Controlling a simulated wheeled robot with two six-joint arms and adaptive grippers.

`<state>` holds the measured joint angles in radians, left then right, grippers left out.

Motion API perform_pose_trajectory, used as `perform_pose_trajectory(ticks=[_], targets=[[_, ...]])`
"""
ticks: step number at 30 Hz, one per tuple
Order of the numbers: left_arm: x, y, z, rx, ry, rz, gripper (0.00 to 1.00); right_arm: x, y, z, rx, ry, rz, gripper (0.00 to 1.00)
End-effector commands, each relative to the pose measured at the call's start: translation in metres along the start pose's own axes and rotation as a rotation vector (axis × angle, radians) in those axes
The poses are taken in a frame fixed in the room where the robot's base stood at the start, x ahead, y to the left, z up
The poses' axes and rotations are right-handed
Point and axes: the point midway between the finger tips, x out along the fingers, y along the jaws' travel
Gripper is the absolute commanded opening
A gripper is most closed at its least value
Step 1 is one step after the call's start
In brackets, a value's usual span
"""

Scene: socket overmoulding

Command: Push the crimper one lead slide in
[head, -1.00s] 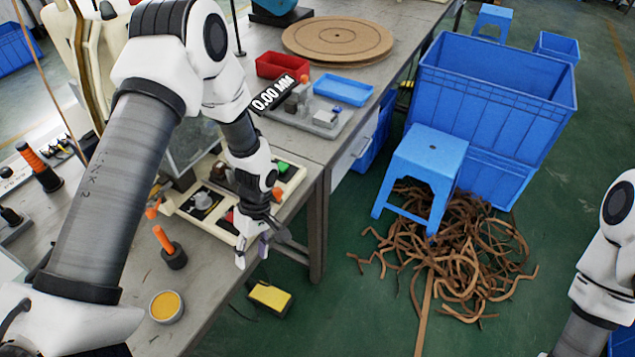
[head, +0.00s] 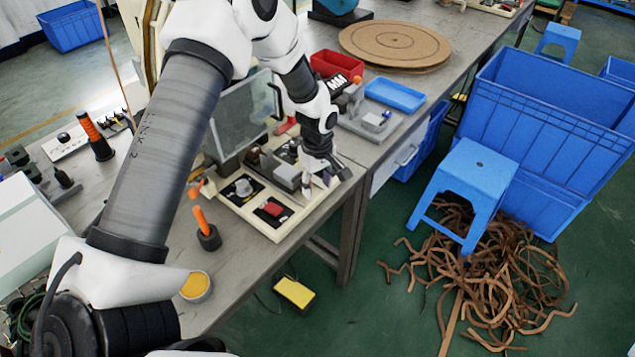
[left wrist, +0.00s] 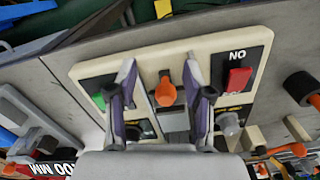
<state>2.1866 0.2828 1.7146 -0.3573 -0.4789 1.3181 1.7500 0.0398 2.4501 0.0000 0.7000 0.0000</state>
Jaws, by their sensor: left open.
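The crimper fixture is a cream base (head: 282,232) with dark panels at the bench's front edge. In the left wrist view its cream frame (left wrist: 150,55) carries an orange-tipped knob (left wrist: 165,92) on a grey slide-like part. A red block (left wrist: 236,80) on a panel marked "NO" is right of it, and a green one (left wrist: 98,101) left. I cannot tell for sure which part is the lead slide. My left gripper (head: 322,182) is open over the fixture's right part. In the wrist view its fingers (left wrist: 160,82) straddle the knob, with gaps either side; contact cannot be told.
A clear screen (head: 243,112) stands behind the fixture. An orange-handled tool (head: 203,226) and a yellow-filled round tin (head: 196,286) are left of it. A grey tray (head: 372,122) and blue tray (head: 396,95) lie beyond. A blue stool (head: 480,165) stands on the floor.

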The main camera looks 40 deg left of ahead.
Motion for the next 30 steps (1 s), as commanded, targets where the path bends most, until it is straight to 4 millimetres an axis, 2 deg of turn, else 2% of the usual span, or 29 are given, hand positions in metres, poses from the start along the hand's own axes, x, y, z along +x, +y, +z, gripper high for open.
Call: perform_pose_trajectory(ticks=[2, 6, 7, 12, 13, 17, 26, 30], targets=[[0.000, 0.000, 0.000, 0.000, 0.000, 0.000, 0.51, 0.000, 0.000, 0.000, 0.000, 0.000, 0.000, 0.40], [0.000, 0.000, 0.000, 0.000, 0.000, 0.000, 0.02, 0.000, 0.000, 0.000, 0.000, 0.000, 0.000, 0.40], [0.000, 0.000, 0.000, 0.000, 0.000, 0.000, 0.00, 0.000, 0.000, 0.000, 0.000, 0.000, 0.000, 0.40], [0.000, 0.000, 0.000, 0.000, 0.000, 0.000, 0.00, 0.000, 0.000, 0.000, 0.000, 0.000, 0.000, 0.40], [0.000, 0.000, 0.000, 0.000, 0.000, 0.000, 0.05, 0.000, 0.000, 0.000, 0.000, 0.000, 0.000, 0.40], [0.000, 0.000, 0.000, 0.000, 0.000, 0.000, 0.51, 0.000, 0.000, 0.000, 0.000, 0.000, 0.000, 0.40], [-0.001, 0.000, 0.000, 0.000, 0.000, 0.000, 0.51, 0.000, 0.000, 0.000, 0.000, 0.000, 0.000, 0.40], [-0.015, 0.001, 0.000, 0.000, 0.001, 0.003, 0.51, 0.000, 0.000, 0.000, 0.000, 0.000, 0.000, 0.40]])
